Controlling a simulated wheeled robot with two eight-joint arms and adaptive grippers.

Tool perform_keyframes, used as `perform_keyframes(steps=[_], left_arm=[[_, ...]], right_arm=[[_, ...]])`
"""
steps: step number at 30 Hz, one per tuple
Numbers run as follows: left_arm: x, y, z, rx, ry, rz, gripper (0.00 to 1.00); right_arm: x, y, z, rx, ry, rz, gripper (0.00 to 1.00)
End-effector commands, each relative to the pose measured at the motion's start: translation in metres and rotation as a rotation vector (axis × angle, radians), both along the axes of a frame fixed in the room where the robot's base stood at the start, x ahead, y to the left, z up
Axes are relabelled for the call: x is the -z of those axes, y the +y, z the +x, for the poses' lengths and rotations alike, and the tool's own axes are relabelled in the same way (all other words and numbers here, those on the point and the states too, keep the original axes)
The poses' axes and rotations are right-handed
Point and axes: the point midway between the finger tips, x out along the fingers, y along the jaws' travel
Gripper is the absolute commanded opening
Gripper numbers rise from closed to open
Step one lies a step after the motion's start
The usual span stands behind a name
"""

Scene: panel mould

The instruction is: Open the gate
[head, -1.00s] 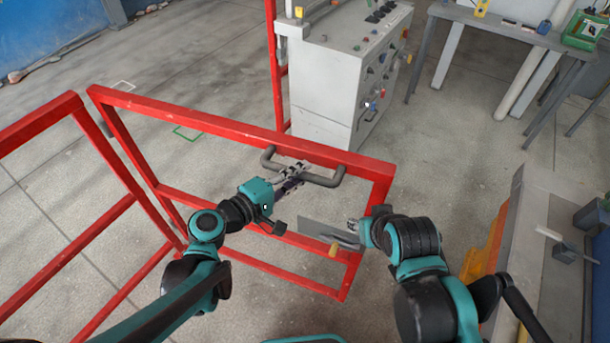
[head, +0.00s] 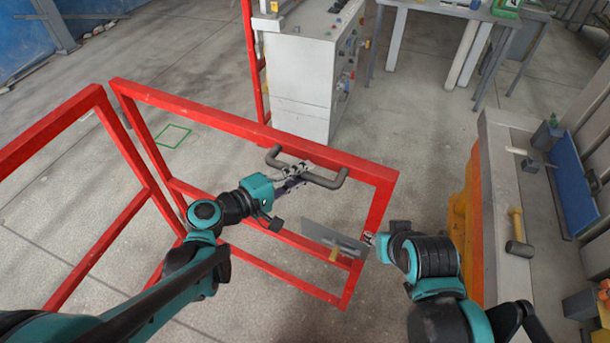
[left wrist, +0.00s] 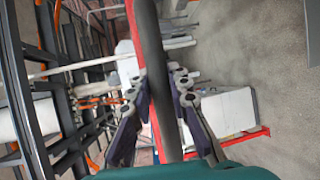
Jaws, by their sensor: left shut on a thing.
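The gate is a red tubular frame (head: 150,95) beside another red frame at the left, in the head view. A grey bent bar handle (head: 331,181) is on its top rail. My left gripper (head: 296,172) is shut around the handle's middle. In the left wrist view the dark bar (left wrist: 155,65) runs between the fingers (left wrist: 160,105). My right gripper (head: 372,239) is near the gate's right end, at a flat grey trowel (head: 318,233) with a yellowish handle; it appears to hold it, though its fingers are partly hidden.
A grey control cabinet (head: 300,85) stands beyond the gate by a red post (head: 250,55). A bench (head: 515,215) with a mallet (head: 517,235) is close at the right. A table (head: 425,6) stands at the back. Open floor lies beyond the gate.

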Motion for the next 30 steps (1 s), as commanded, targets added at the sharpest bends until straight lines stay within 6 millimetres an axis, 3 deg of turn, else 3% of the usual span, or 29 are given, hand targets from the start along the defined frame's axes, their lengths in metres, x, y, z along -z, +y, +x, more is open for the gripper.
perform_keyframes(steps=[13, 14, 16, 26, 30], left_arm=[[-0.001, 0.002, 0.002, -0.004, -0.001, -0.003, 0.0], [-0.001, 0.002, 0.002, -0.004, -0.001, -0.003, 0.2], [-0.001, 0.002, 0.002, -0.004, -0.001, -0.003, 0.39], [-0.001, 0.003, 0.0, -0.002, 0.0, -0.001, 0.39], [-0.003, 0.014, -0.008, -0.005, -0.001, -0.001, 0.39]], right_arm=[[0.0, 0.0, 0.0, 0.0, 0.0, 0.0, 0.38], [0.0, 0.0, 0.0, 0.0, 0.0, 0.0, 0.38], [0.0, 0.0, 0.0, 0.0, 0.0, 0.0, 0.38], [0.0, 0.0, 0.0, 0.0, 0.0, 0.0, 0.38], [0.0, 0.0, 0.0, 0.0, 0.0, 0.0, 0.38]])
